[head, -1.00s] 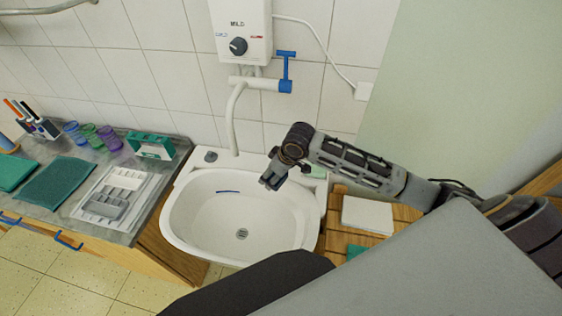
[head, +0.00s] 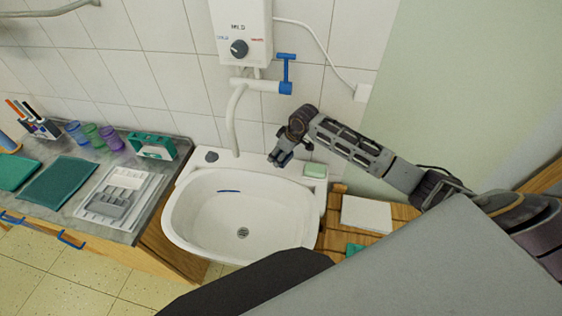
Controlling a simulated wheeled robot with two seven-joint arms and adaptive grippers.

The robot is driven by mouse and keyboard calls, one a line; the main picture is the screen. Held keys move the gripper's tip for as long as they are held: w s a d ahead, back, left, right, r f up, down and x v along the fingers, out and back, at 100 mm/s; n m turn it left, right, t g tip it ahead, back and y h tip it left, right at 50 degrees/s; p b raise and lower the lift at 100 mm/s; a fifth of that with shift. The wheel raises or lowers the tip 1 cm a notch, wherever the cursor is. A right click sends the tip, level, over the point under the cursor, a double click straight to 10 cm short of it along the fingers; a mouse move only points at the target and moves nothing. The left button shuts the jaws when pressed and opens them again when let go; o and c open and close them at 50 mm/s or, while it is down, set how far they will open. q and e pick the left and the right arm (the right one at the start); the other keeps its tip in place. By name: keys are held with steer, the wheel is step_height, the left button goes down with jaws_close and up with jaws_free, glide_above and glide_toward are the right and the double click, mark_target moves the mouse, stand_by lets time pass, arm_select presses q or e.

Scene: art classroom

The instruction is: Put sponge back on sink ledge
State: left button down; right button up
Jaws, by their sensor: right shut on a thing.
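The white sink (head: 185,232) is in the middle of the head view, with a flat ledge (head: 252,163) along its back by the tiled wall. My right gripper (head: 276,161) points down over the right half of this ledge, behind the basin. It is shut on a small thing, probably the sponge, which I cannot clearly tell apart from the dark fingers. I cannot tell whether that thing touches the ledge. A pale green block (head: 314,170) lies at the ledge's right end, just right of the gripper. My left gripper is out of view.
The white spout (head: 233,118) comes down left of my gripper, below the heater (head: 240,35) with its blue tap handle (head: 287,72). A dark round piece (head: 211,156) sits on the ledge's left end. The left counter holds cups and a tray (head: 98,217). A white block (head: 366,214) lies right.

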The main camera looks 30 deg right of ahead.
steer(key=shift+f, duration=0.75)
steer(key=shift+f, duration=0.1)
step_height(320, 180, down, 2)
steer(key=shift+f, duration=0.2)
steer(key=shift+w+d+f+p, duration=0.1)
steer(key=shift+w+f+p, duration=0.05)
steer(key=shift+f+p, duration=0.4)
steer(key=shift+f, duration=0.25)
steer(key=o, duration=0.7)
steer(key=shift+r, duration=0.25)
steer(key=shift+b+v, duration=0.35)
steer(key=shift+v, duration=5.6)
